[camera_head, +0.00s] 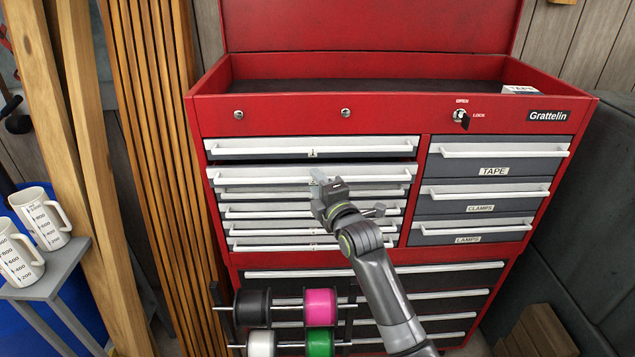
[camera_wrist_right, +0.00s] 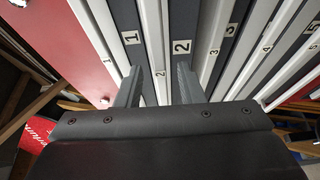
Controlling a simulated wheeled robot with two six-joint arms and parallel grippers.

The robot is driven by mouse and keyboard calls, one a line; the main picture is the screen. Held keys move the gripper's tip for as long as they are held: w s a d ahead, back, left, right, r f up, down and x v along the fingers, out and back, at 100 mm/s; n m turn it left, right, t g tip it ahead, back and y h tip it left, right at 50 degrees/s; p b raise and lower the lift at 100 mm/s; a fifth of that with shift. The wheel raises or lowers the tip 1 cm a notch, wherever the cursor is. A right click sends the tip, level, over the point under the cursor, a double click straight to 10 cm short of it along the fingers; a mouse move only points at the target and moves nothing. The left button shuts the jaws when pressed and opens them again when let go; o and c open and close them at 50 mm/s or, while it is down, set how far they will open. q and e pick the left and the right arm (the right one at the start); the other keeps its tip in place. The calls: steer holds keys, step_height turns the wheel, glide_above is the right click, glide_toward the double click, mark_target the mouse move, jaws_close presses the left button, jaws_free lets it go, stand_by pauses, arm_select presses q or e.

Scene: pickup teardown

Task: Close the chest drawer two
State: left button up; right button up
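The red tool chest (camera_head: 570,104) faces me. Drawer two (camera_head: 262,176) is the second one down in its left column, with a long pale handle. It seems to stand slightly out, with a dark gap above it. My right gripper (camera_head: 318,178) is at the middle of this drawer's front and covers its label. In the right wrist view, my right gripper (camera_wrist_right: 158,85) has its fingers apart, close to the drawer fronts near the label "2" (camera_wrist_right: 181,47). Contact cannot be told. My left gripper is out of view.
Drawer one (camera_head: 260,147) lies just above. Label drawers for tape (camera_head: 494,171), clamps and lamps are at right. A rack of coloured spools (camera_head: 320,307) stands in front below. White measuring cups (camera_head: 42,218) sit on a grey stand at left. Wooden boards lean beside the chest.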

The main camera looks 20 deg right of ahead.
steer(key=shift+w, duration=0.1)
steer(key=shift+c, duration=0.2)
jaws_close()
steer(key=shift+w+d+b, duration=0.2)
steer(key=shift+w+b, duration=0.25)
steer(key=shift+w, duration=0.15)
steer(key=shift+w+d+b, duration=0.15)
steer(key=shift+w+b, duration=0.25)
steer(key=shift+w, duration=0.15)
steer(key=shift+w+r, duration=0.15)
steer(key=shift+w, duration=0.05)
steer(key=shift+c, duration=2.1)
jaws_free()
steer(key=o, duration=0.5)
steer(key=shift+w+d+f, duration=0.1)
steer(key=shift+w+f, duration=0.1)
steer(key=shift+w, duration=0.05)
steer(key=shift+c, duration=0.2)
